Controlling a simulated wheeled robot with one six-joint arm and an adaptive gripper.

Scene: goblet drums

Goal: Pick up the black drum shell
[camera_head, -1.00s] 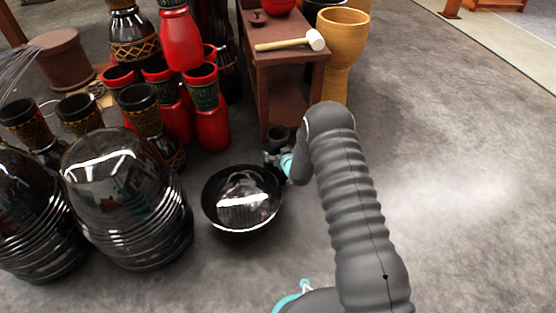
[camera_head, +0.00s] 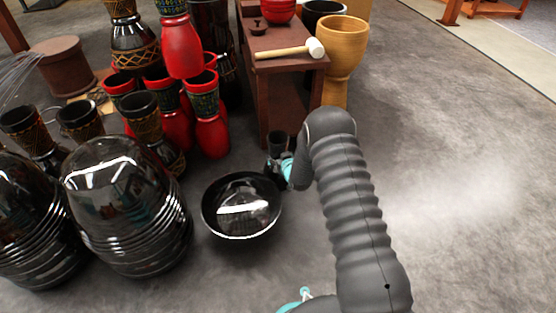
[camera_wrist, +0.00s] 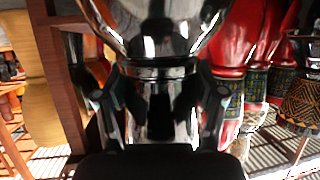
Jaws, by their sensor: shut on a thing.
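The black drum shell (camera_head: 240,207) is glossy. In the head view its wide bowl opens toward the camera, left of my arm, low over the floor. In the wrist view its round bowl (camera_wrist: 160,38) is at the top. Its narrow neck (camera_wrist: 165,100) sits between the two fingers of my gripper (camera_wrist: 160,105), which is shut on it. In the head view my gripper (camera_head: 281,171) is at the shell's upper right edge, mostly hidden by the shell and my arm. I cannot tell whether the shell touches the floor.
Large black shells (camera_head: 128,210) stand close on the left. Red drums (camera_head: 208,120) stand behind. A brown wooden stand (camera_head: 265,90) with a mallet (camera_head: 290,50) is just beyond my gripper, with a tan drum (camera_head: 341,50) beside it. The floor (camera_head: 460,170) on the right is clear.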

